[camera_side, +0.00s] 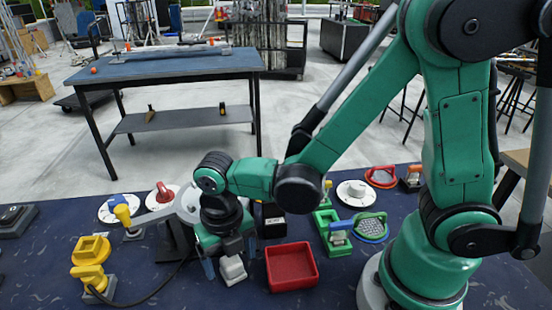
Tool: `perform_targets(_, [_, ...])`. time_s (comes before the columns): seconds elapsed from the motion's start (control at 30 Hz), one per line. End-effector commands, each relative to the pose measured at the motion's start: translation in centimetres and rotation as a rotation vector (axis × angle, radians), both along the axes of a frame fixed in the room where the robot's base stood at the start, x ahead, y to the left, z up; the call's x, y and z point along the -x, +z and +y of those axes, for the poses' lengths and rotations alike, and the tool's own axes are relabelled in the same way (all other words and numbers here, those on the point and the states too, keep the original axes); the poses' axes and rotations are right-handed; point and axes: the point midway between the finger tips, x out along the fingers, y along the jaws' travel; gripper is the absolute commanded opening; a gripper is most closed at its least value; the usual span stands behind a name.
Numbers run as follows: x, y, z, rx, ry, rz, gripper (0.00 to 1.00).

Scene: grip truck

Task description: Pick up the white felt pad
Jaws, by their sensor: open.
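A small white block-like piece (233,270) stands on the dark blue tabletop, just left of the red tray. It is the nearest match to the white felt pad, but I cannot tell its material. My gripper (230,261) is open, pointing down right at this piece, with a bluish finger on either side. Its upper part is partly hidden by the gripper body. I cannot tell whether the fingers touch it.
A red tray (291,267) is close on the right. Yellow pieces (91,250) and a black cable lie left. Green-framed items (331,233) and a white round piece (357,194) are right.

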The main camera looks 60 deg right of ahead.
Motion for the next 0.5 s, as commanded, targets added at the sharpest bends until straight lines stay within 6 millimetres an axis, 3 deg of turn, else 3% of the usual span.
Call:
perform_targets(0.2, [0.04,-1.30,-0.01,0.000,0.000,0.000,0.79])
perform_targets(0.5, [0.05,-1.42,-0.02,0.000,0.000,0.000,0.76])
